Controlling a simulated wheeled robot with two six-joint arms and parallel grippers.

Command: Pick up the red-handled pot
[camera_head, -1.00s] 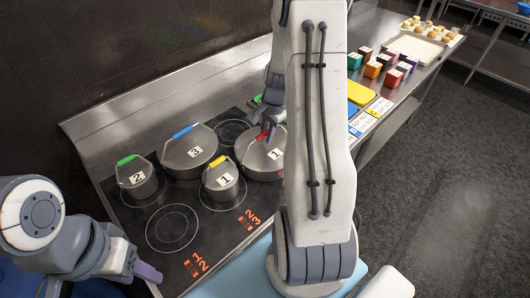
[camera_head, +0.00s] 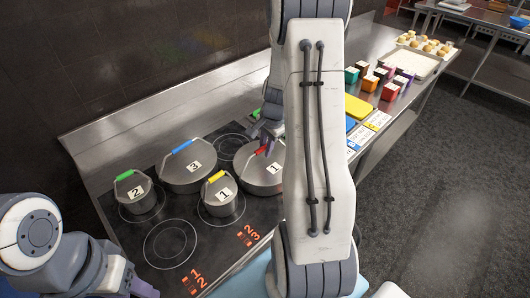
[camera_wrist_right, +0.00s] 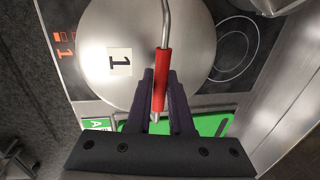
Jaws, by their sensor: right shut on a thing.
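The red-handled pot (camera_head: 255,178) is a wide grey pot with a lid marked 1, at the right of the cooktop. My right arm hides its right part in the head view. My right gripper (camera_head: 268,144) is at its red handle (camera_head: 261,151). In the right wrist view the dark fingers (camera_wrist_right: 160,95) lie on both sides of the red handle (camera_wrist_right: 161,80), shut on it above the lid (camera_wrist_right: 115,25). My left arm is at the lower left. Its gripper (camera_head: 143,290) shows only in small part at the bottom edge.
The black cooktop (camera_head: 190,225) also bears a green-handled pot (camera_head: 143,198), a blue-handled pot (camera_head: 185,177) and a yellow-handled pot (camera_head: 226,205), close together. To the right, the counter holds a yellow board (camera_head: 357,107), coloured boxes (camera_head: 389,91) and a tray (camera_head: 420,62).

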